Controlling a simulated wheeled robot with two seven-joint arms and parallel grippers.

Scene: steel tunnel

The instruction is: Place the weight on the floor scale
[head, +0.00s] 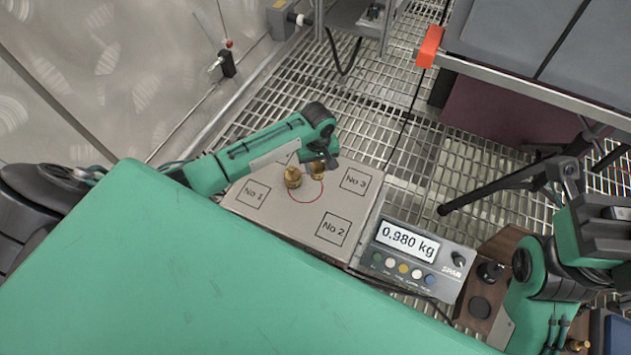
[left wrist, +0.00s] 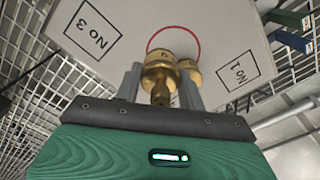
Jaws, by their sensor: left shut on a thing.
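The floor scale (head: 275,222) has a grey plate with squares marked No 1, No 2 and No 3 and a red circle in the middle. Its display (head: 407,243) reads 0.980 kg. My left gripper (head: 320,161) is shut on a brass weight (head: 317,171) at the upper right of the circle. The left wrist view shows this weight (left wrist: 159,82) between the fingers; I cannot tell whether it touches the plate. A second brass weight (head: 292,178) stands just left of it, partly hidden in the left wrist view (left wrist: 189,70). My right gripper (head: 606,228) seems folded at the right edge, its fingers unclear.
A wooden block (head: 497,250) with dark knobs stands right of the display. Another small brass piece (head: 577,345) shows at the lower right. A dark tripod leg (head: 490,190) and an orange-capped rail (head: 430,47) lie beyond. Grating floor (head: 300,85) is open behind the scale.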

